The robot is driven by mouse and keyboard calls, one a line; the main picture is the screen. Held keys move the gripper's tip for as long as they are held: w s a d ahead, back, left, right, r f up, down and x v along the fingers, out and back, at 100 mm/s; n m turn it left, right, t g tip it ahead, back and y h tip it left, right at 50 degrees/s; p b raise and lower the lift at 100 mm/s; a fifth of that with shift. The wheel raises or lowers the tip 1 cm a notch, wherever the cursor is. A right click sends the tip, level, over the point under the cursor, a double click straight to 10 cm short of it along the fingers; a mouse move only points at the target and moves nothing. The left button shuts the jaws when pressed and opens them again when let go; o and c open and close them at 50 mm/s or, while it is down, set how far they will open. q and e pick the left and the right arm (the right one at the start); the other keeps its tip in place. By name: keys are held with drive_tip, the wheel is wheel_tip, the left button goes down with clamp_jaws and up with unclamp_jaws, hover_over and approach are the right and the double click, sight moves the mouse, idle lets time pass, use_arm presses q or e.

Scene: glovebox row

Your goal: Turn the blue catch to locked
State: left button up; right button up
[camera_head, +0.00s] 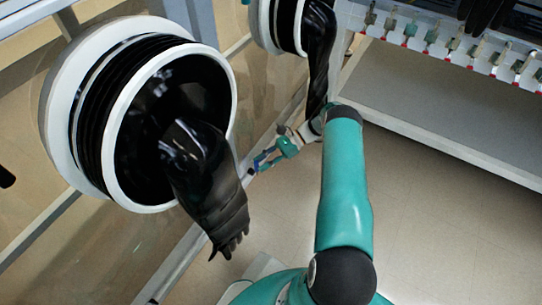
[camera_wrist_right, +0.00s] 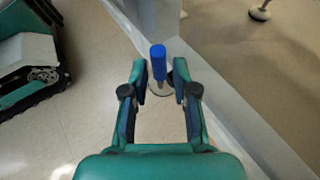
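The blue catch (camera_wrist_right: 158,62) shows in the right wrist view as a short blue cylinder above a round metal base, beside a pale frame rail. My right gripper (camera_wrist_right: 159,78) is open, with one finger on each side of the catch's line. Gaps show between the catch and both fingertips, so it is not gripped. In the head view my right gripper (camera_head: 262,161) is low by the frame rail, at the end of the teal arm. The catch is too small to tell from the blue finger parts there. My left gripper is not in view.
A large glove port (camera_head: 140,110) with a hanging black glove (camera_head: 208,185) stands at the left in the head view. A second black glove (camera_head: 318,50) hangs close to my right arm. A shelf (camera_head: 430,110) is at the right. The floor (camera_head: 460,230) is clear.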

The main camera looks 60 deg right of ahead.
drive_tip(key=v, duration=1.2)
drive_tip(key=shift+s+f, duration=0.1)
drive_tip(key=shift+f, duration=0.1)
idle(0.4)
